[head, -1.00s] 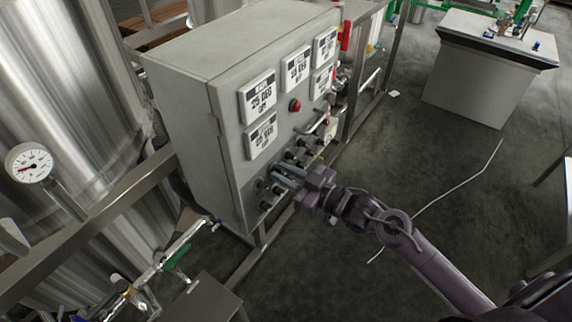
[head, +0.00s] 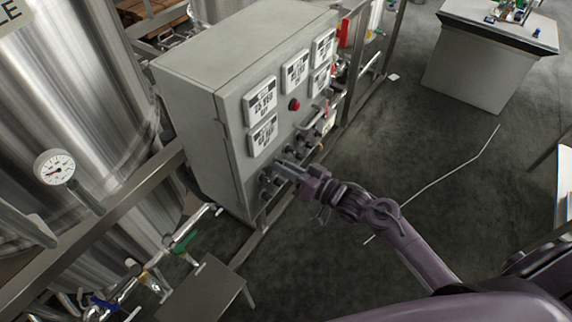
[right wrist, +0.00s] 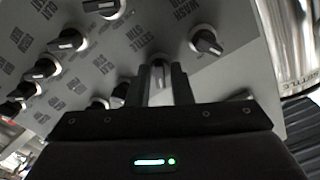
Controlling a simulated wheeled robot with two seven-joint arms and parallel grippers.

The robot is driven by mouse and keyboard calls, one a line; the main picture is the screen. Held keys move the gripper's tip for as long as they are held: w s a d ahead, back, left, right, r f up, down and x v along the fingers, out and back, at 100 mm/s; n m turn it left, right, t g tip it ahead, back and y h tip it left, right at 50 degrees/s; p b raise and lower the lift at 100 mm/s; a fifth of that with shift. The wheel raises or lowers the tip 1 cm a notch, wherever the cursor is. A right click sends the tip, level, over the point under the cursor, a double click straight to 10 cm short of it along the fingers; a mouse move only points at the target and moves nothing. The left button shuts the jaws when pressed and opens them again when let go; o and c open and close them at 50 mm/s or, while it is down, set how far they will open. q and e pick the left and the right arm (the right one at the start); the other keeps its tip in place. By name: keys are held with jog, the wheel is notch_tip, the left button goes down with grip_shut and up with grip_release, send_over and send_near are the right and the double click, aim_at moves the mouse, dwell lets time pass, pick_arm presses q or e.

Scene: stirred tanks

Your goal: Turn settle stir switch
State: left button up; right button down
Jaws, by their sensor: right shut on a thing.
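The settle stir switch (right wrist: 158,74) is a knob on the grey panel, beside an upside-down label reading SETTLE STIR. In the right wrist view my right gripper (right wrist: 158,84) has a finger on each side of this knob and is shut on it. In the head view the right gripper (head: 277,167) reaches the lower near part of the control cabinet (head: 235,165), hiding the knob. My left gripper is not in view.
Other black knobs crowd the panel, one close at the right (right wrist: 207,42). Display plates and a red button (head: 294,104) sit above. A steel tank (head: 80,95) and pipes with a green-handled valve (head: 184,241) stand left. Floor at the right is mostly open.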

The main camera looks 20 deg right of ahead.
dwell(0.4)
jog(key=c, duration=1.5)
grip_release()
jog(key=shift+s, duration=0.1)
jog(key=b+v, duration=0.1)
jog(key=v, duration=0.6)
jog(key=shift+s+d+b, duration=0.25)
jog(key=shift+b, duration=0.15)
